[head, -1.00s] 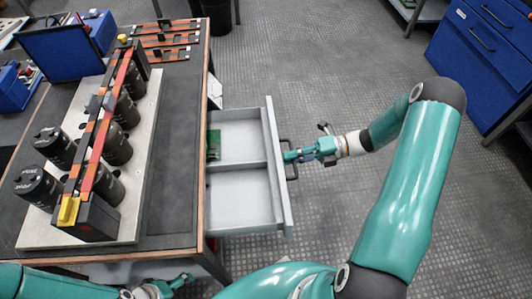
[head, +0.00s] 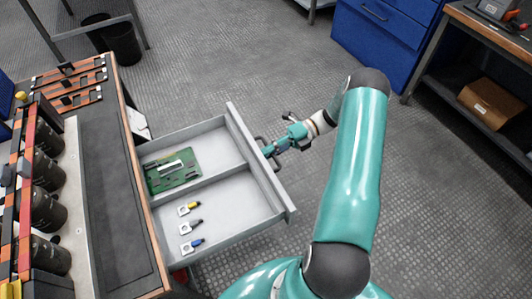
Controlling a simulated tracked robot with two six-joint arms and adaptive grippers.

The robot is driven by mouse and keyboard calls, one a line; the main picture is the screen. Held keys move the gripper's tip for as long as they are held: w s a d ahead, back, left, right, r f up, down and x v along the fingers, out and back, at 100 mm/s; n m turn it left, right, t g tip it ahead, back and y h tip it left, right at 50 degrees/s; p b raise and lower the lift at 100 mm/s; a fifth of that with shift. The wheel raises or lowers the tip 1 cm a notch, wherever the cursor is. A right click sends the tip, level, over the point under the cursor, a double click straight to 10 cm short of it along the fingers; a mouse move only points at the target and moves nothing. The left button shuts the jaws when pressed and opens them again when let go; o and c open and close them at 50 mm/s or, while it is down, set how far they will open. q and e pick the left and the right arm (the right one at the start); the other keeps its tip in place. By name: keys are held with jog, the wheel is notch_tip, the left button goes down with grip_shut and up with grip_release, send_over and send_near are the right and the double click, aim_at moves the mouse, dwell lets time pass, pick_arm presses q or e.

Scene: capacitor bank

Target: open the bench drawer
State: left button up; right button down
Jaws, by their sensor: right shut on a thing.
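The bench drawer (head: 222,208) is pulled out from the right side of the bench (head: 107,190). It has two compartments split by a divider. A green circuit board (head: 172,171) lies in the far compartment. Several small tagged items with yellow, black and blue ends (head: 192,245) lie in the near one. The dark bar handle (head: 270,155) is on the drawer's front. My right gripper (head: 271,150) is shut on the handle, its fingertips partly hidden by it. My left gripper is out of view.
Black capacitors (head: 47,210) stand on the bench at the left. A black bin (head: 121,42) is on the floor behind the bench. A blue cabinet (head: 380,40) and a shelf with a cardboard box (head: 491,105) stand at the right. The floor between is clear.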

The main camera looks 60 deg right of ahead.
jog(key=shift+w+d, duration=0.1)
jog(key=shift+w, duration=0.05)
jog(key=c, duration=1.2)
grip_release()
jog(key=shift+w+f, duration=0.1)
jog(key=shift+f, duration=0.05)
jog(key=v, duration=1.2)
